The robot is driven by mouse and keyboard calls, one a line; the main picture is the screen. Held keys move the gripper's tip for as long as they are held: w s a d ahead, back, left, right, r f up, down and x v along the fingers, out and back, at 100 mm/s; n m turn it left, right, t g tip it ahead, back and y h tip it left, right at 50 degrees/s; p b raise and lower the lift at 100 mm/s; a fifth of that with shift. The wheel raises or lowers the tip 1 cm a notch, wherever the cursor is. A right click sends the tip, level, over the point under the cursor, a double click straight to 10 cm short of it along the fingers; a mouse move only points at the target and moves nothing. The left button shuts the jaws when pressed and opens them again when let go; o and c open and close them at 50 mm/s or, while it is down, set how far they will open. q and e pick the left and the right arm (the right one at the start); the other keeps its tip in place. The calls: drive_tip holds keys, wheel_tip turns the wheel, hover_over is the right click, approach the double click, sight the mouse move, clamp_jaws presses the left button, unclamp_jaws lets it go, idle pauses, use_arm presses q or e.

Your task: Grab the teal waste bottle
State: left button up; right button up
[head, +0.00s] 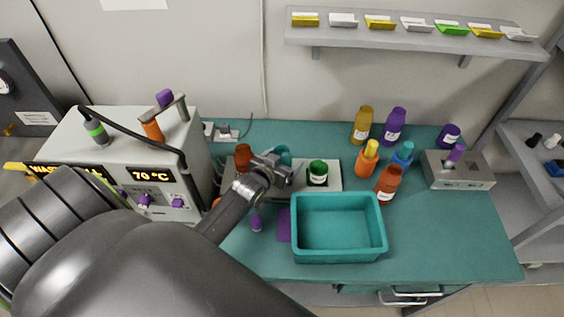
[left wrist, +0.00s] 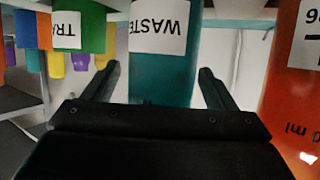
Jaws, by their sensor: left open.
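The teal waste bottle (left wrist: 165,80) stands in the middle of the left wrist view, with a white label reading WASTE; that view appears upside down. In the head view only part of the bottle (head: 284,154) shows behind my left gripper (head: 270,170), on a grey rack (head: 331,183). My left gripper is open, with one finger at each side of the bottle in the left wrist view (left wrist: 160,70). A gap shows between the right-hand finger and the bottle; whether either finger touches it I cannot tell. My right gripper is not in view.
A brown-orange bottle (head: 243,157) and a green bottle (head: 318,173) flank the teal one on the rack. A teal bin (head: 338,257) stands in front. Several bottles, among them a red-brown one (head: 388,183), stand right. A heater box (head: 140,150) is left.

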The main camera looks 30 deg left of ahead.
use_arm(q)
drive_tip(key=shift+w+f, duration=0.25)
drive_tip(key=shift+w, duration=0.25)
drive_tip(key=c, duration=1.3)
